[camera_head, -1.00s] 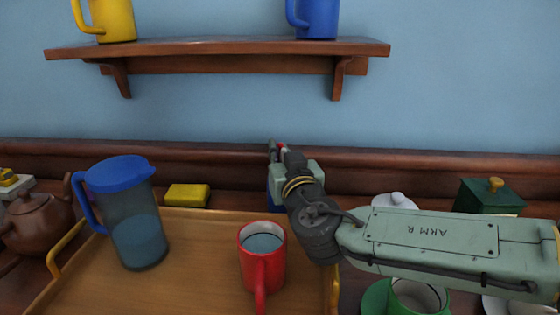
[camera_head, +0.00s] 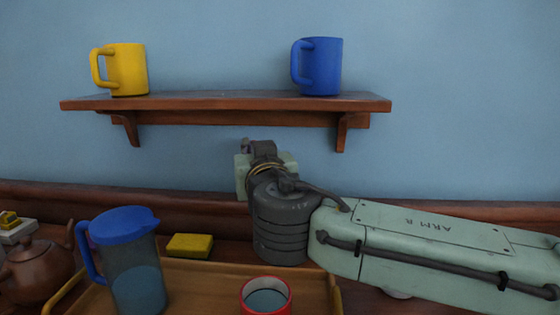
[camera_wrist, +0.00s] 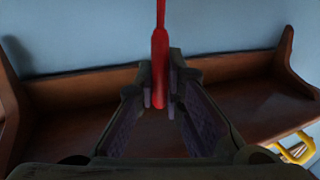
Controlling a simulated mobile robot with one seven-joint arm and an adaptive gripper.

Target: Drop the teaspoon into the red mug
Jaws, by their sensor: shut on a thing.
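The red mug (camera_head: 266,300) stands on the wooden tray at the bottom of the head view, cut off by the lower edge. Its top is open and its inside looks grey-blue. My gripper (camera_head: 250,148) is raised behind and above the mug, near the wall below the shelf; my wrist hides most of its fingers. In the wrist view my gripper (camera_wrist: 160,97) is shut on a slim red handle (camera_wrist: 159,60), which looks like the teaspoon's. The handle stands upright in that picture; its bowl is not visible.
A blue-lidded pitcher (camera_head: 135,270) stands on the tray (camera_head: 205,280) left of the mug. A yellow block (camera_head: 190,245) lies behind the tray. A brown teapot (camera_head: 38,272) is far left. The wall shelf (camera_head: 225,102) holds a yellow mug (camera_head: 126,70) and a blue mug (camera_head: 321,66).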

